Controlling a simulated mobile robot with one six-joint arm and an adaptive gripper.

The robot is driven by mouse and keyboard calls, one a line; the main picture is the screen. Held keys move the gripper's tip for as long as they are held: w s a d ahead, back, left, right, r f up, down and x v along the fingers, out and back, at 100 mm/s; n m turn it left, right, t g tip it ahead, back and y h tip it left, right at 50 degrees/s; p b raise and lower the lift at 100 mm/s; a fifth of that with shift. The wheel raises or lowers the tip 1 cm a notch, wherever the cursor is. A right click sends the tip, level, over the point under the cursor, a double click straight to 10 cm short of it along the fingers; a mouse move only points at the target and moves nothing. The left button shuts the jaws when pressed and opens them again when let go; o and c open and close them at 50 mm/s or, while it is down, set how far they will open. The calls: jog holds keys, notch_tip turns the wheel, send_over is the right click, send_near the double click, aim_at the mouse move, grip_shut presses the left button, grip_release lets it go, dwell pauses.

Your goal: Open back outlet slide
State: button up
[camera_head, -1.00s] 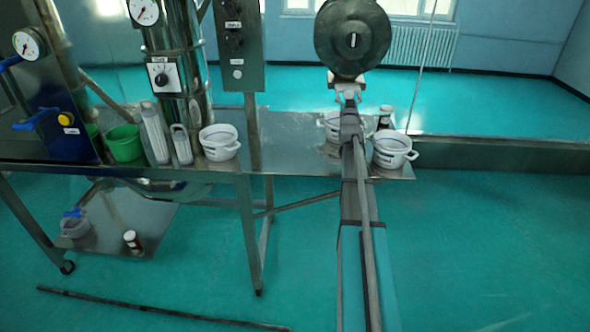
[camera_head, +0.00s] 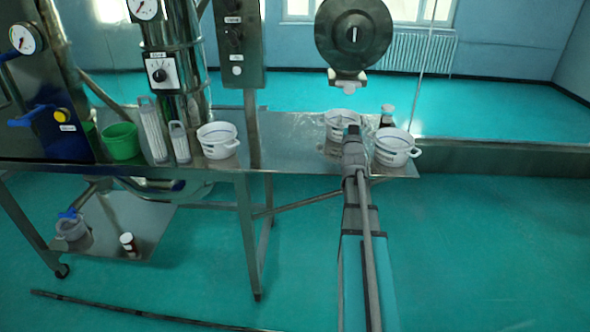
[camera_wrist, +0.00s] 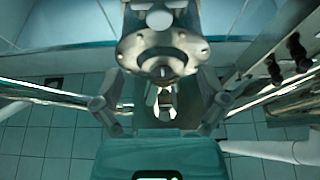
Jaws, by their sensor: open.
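In the head view a dark round outlet housing (camera_head: 353,38) stands high at the right, with a bracket and a small pale piece (camera_head: 347,87) under it. I cannot tell whether this piece is the slide. In the wrist view my gripper (camera_wrist: 162,98) is open, its fingers spread to both sides. A metal round fitting (camera_wrist: 163,58) with a white knob (camera_wrist: 159,19) is ahead of it. A small pale forked piece (camera_wrist: 160,101) shows between the fingers, apparently not gripped. In the head view my arm's end is below the housing, its fingers hidden.
White pots (camera_head: 396,148) (camera_head: 341,124) and a dark bottle (camera_head: 387,115) stand on the steel table (camera_head: 291,133) beside my arm. Another white pot (camera_head: 217,139) and a green cup (camera_head: 121,141) stand further left. A control box (camera_head: 240,45) is left of the housing.

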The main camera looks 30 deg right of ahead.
jog(key=w+a+f+n+g+y, duration=0.1)
jog(key=a+f+g+y, duration=0.2)
jog(key=a+f, duration=0.4)
jog(key=w+a+f+n+g+y+p, duration=0.1)
jog(key=a+f+g+y, duration=0.3)
jog(key=a, duration=0.9)
jog(key=shift+f, duration=1.4)
jog(key=m+t+h+b, duration=0.1)
jog(key=m+t+h, duration=0.1)
jog(key=t+h, duration=0.5)
send_near(349, 91)
jog(key=v, duration=0.3)
jog(key=shift+w+r, duration=0.1)
jog(key=p+x, duration=0.5)
jog(key=x, duration=0.8)
jog(key=shift+w+d+r, duration=0.15)
jog(key=shift+w+d, duration=0.1)
